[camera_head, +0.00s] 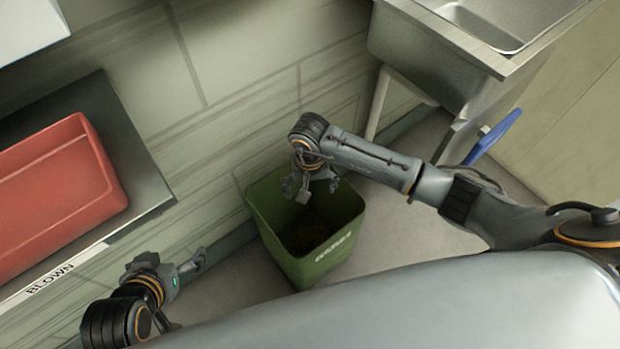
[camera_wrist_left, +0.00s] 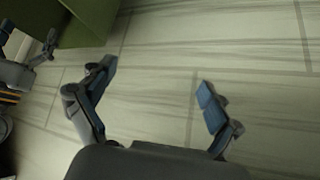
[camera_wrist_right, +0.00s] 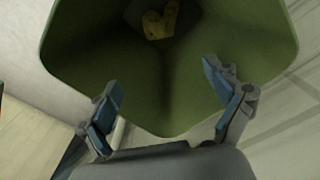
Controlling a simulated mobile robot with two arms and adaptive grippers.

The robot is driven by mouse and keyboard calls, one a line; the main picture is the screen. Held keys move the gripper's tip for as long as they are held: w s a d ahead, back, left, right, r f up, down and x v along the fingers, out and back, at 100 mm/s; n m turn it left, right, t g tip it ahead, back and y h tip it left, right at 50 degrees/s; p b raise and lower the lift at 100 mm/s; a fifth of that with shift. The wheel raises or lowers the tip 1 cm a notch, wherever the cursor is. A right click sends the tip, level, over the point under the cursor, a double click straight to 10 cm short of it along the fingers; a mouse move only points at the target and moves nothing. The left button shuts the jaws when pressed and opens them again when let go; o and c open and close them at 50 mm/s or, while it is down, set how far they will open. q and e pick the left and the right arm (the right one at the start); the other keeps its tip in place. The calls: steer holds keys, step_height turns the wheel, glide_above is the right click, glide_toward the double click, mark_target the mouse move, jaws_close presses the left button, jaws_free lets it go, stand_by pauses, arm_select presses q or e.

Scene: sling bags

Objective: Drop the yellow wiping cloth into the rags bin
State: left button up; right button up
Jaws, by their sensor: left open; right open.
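The green bin (camera_head: 283,257) stands on the floor against the wall, with unclear lettering on its front. In the right wrist view, a yellow cloth (camera_wrist_right: 160,22) lies crumpled deep inside the bin (camera_wrist_right: 240,35); in the head view the bin's inside is dark and the cloth is hard to make out. My right gripper (camera_head: 311,188) is open and empty over the bin's opening, fingers pointing down. My left gripper (camera_head: 188,290) is open and empty at lower left, beside the wall and apart from the bin. The left wrist view shows nothing between its fingers (camera_wrist_left: 157,78).
A red crate (camera_head: 55,195) sits on a dark-topped bench at left, with a label reading "BLOWN" on its edge. A steel sink (camera_head: 440,50) stands at upper right. Floor right of the bin is clear.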

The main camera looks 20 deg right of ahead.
arm_select(q)
steer(key=s+a+f+g+y+p, duration=0.1)
steer(key=s+a+g+p, duration=0.1)
steer(key=s+g, duration=0.2)
steer(key=s, duration=0.3)
steer(key=shift+s+a+f+p, duration=0.15)
steer(key=shift+s+a+p, duration=0.1)
steer(key=shift+s+p, duration=0.15)
arm_select(e)
step_height(320, 180, up, 4)
steer(key=shift+f, duration=0.1)
step_height(320, 180, up, 12)
stand_by(0.6)
